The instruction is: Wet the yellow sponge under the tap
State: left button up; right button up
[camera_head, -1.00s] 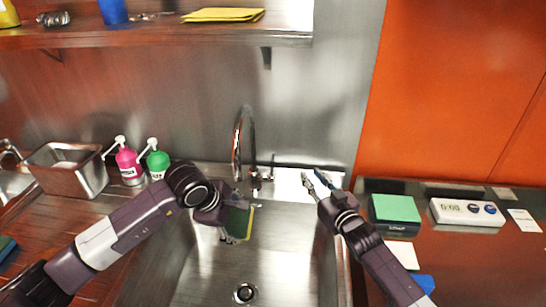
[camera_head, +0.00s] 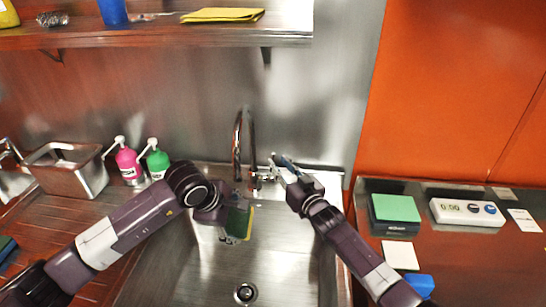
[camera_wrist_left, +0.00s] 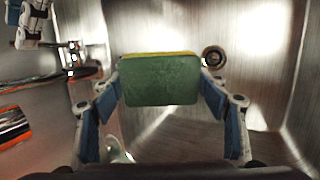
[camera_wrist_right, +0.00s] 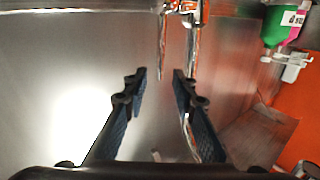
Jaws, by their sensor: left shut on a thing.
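The sponge (camera_head: 240,222) has a green face and a thin yellow edge. My left gripper (camera_head: 232,214) is shut on it and holds it inside the sink, below and slightly in front of the tap (camera_head: 238,135). The left wrist view shows the sponge (camera_wrist_left: 160,82) between the two blue-padded fingers, green face towards the camera. My right gripper (camera_head: 282,164) is at the right side of the tap base, close to the tap lever (camera_head: 270,164). In the right wrist view its fingers (camera_wrist_right: 160,74) are apart, with chrome tap parts beyond them. No water shows clearly.
The steel sink (camera_head: 205,275) has a drain (camera_head: 245,292). Pink (camera_head: 128,163) and green (camera_head: 158,160) pump bottles and a steel container (camera_head: 75,170) stand left. The right counter holds a green-topped block (camera_head: 395,208) and a white timer (camera_head: 466,212). A shelf (camera_head: 160,42) hangs above.

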aim_at(273, 156)
jog(key=shift+x, duration=2.45)
grip_shut()
